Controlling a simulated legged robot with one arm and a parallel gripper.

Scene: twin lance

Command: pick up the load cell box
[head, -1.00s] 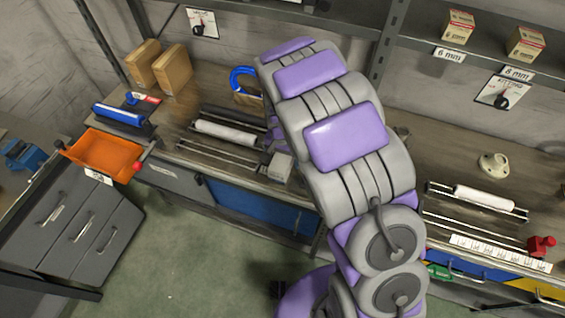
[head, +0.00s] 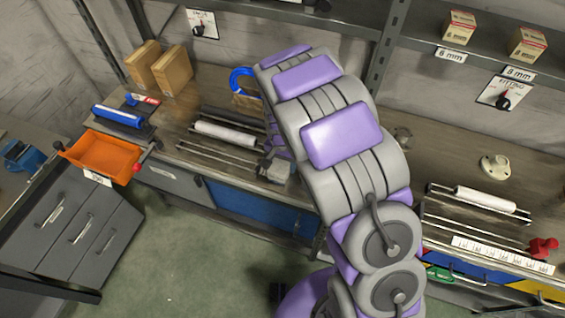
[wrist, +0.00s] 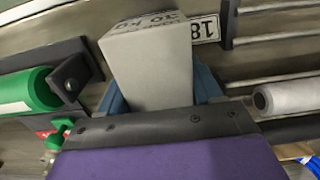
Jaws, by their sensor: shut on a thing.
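The load cell box is a pale grey box with dark printing on its top edge (wrist: 150,62), seen close up in the wrist view. My gripper (wrist: 160,88) is shut on it, with a blue finger against each side. In the head view a small grey box (head: 275,169) shows at the bench's front edge, just left of my arm. My arm hides most of the gripper in that view. Whether the box is clear of the surface cannot be told.
A roller rack with a white roll (head: 225,134) stands left of the box; a green roll (wrist: 28,92) is close in the wrist view. An orange tray (head: 103,152) and cardboard boxes (head: 172,70) are further left. Another roller rack (head: 485,199) is at right.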

